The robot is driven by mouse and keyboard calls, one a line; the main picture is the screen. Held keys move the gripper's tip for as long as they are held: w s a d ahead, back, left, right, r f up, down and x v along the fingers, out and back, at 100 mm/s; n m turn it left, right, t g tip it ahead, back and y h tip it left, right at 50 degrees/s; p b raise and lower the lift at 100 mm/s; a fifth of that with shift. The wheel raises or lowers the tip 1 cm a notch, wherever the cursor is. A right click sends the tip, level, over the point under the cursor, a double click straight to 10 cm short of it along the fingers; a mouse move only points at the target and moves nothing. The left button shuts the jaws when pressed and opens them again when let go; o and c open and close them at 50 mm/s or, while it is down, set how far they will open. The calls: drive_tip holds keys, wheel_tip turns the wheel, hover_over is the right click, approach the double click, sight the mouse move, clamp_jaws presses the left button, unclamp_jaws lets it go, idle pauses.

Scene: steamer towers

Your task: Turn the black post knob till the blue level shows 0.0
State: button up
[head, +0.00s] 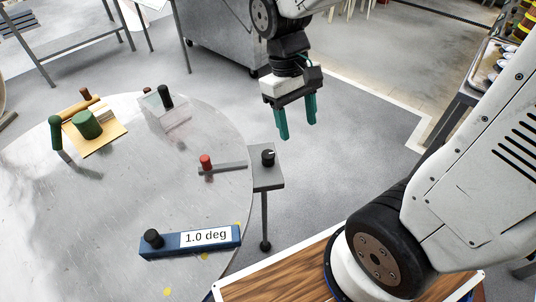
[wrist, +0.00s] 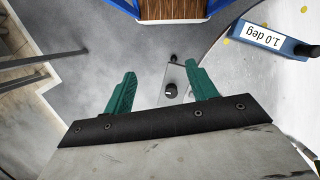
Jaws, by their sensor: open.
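The black post knob (head: 268,157) sits on a small grey plate on top of a thin post beside the round table. It also shows in the wrist view (wrist: 171,90), between my fingers in the picture. The blue level (head: 190,241) lies on the table near its front edge and shows 1.0 deg. It shows at the top right of the wrist view (wrist: 265,38). My gripper (head: 297,131), with green fingers, is open and empty, above the knob's height. In the wrist view its fingertips (wrist: 163,75) stand to either side of the knob, touching nothing.
The round grey table (head: 100,220) bears a red knob on a bar (head: 206,162), a wooden board with a green cylinder (head: 87,124) and a clear block with a dark-handled piece (head: 165,97). Open floor (head: 350,150) lies right of the post.

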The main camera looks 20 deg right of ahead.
sight(268, 153)
drive_tip(key=w+a+f+n, duration=0.1)
drive_tip(key=w+f, duration=0.2)
drive_tip(key=f, duration=0.2)
drive_tip(key=w+f+n+g+h, duration=0.1)
drive_tip(key=w+f, duration=0.3)
drive_tip(key=f, duration=0.1)
drive_tip(key=w+a+f+n, duration=0.1)
drive_tip(key=w+f, duration=0.2)
drive_tip(key=f, duration=0.2)
drive_tip(key=shift+w+a+n+g+h, duration=0.25)
drive_tip(key=shift+a+n+g+h, duration=0.05)
drive_tip(key=shift+n, duration=0.1)
drive_tip(key=shift+n+t, duration=0.5)
drive_tip(key=shift+n, duration=0.2)
drive_tip(key=f, duration=0.2)
drive_tip(key=d+f, duration=0.1)
drive_tip(key=f, duration=0.2)
drive_tip(key=w+f, duration=0.1)
drive_tip(key=f, duration=0.2)
drive_tip(key=shift+d+f, duration=0.1)
drive_tip(key=shift+d, duration=0.15)
drive_tip(key=c, duration=1)
